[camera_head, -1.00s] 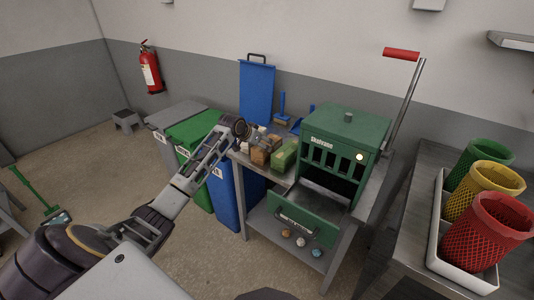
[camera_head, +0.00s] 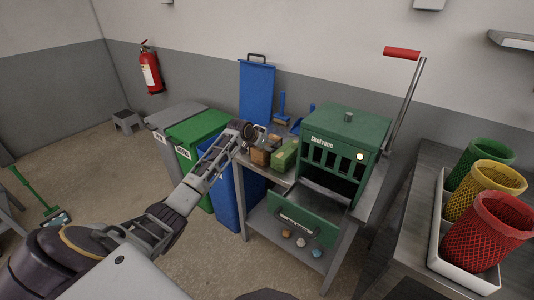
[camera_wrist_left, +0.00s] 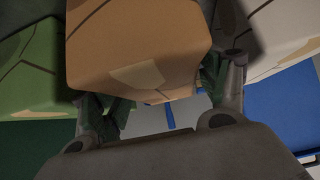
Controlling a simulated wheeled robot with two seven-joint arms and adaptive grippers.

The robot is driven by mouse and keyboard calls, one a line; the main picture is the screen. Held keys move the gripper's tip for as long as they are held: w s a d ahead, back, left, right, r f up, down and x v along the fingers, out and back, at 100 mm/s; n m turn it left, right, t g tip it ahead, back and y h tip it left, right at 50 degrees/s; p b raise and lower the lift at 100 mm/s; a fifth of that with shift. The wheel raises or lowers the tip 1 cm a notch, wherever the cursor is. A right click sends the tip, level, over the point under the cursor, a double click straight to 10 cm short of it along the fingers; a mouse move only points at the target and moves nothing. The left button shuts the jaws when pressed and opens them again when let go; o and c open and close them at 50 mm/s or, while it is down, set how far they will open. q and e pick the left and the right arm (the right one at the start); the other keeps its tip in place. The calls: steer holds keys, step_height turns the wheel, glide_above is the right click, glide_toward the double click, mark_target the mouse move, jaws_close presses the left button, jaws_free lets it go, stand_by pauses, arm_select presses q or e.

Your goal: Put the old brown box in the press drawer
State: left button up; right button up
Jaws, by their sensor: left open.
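The old brown box (camera_head: 261,157) sits on the grey table beside the green press (camera_head: 345,145), in a row with a green box (camera_head: 284,155). In the left wrist view the brown box (camera_wrist_left: 138,45) fills the top middle, and the open fingers of my left gripper (camera_wrist_left: 165,100) stand on either side of it. My left gripper (camera_head: 256,137) shows at the brown box in the head view; whether it touches is unclear. The press drawer (camera_head: 300,215) is pulled out at the front. My right gripper is not in view.
A pale box (camera_wrist_left: 280,35) stands right of the brown one in the wrist view, and the green box (camera_wrist_left: 30,65) left. Blue (camera_head: 222,190) and green (camera_head: 200,135) bins stand left of the table. Red, yellow and green baskets stand at right.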

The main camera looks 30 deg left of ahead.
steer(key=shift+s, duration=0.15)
arm_select(q)
steer(key=c, duration=0.9)
steer(key=shift+r, duration=0.45)
step_height(320, 180, up, 8)
steer(key=shift+f+p, duration=0.1)
steer(key=shift+p, duration=0.25)
steer(key=shift+r, duration=0.65)
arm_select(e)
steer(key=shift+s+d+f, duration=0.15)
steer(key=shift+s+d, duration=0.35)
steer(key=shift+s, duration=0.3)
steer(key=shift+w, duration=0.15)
